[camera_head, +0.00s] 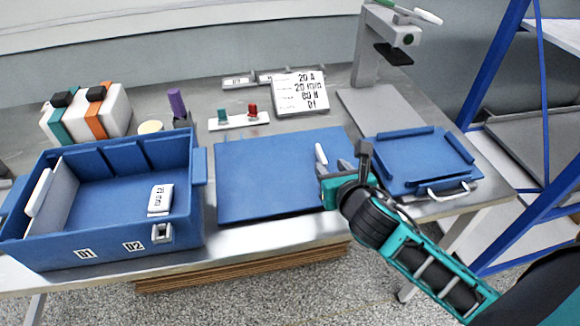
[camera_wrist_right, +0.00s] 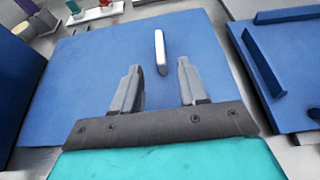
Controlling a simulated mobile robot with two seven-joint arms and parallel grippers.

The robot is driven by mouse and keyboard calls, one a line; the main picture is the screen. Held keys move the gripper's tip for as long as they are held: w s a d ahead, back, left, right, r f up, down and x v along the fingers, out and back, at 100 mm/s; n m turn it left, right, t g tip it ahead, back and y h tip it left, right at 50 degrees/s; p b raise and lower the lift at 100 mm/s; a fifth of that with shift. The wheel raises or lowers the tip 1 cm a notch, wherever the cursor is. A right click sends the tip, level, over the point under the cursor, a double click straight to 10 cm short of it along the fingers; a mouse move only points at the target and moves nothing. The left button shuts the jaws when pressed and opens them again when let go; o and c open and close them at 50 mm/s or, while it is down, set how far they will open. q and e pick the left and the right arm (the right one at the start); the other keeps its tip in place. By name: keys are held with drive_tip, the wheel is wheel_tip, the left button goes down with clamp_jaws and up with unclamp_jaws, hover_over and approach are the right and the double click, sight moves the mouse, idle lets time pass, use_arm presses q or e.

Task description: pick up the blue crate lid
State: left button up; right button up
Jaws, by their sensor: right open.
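My left gripper is not in view.
An open blue crate (camera_head: 100,235) stands at left with a white labelled block (camera_head: 160,200) inside. A grey stand (camera_head: 368,60) rises behind the lid. A label plate (camera_head: 300,92) is at the back. A blue-framed rack (camera_head: 500,70) stands right of the table.

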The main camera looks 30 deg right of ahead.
sight(322, 154)
drive_tip(key=x, duration=0.5)
drive_tip(key=b+x, duration=0.1)
drive_tip(key=x, duration=0.1)
drive_tip(key=shift+w+d+r, duration=0.1)
drive_tip(key=shift+w+r, duration=0.1)
drive_tip(key=shift+w, duration=0.05)
clamp_jaws()
idle(0.3)
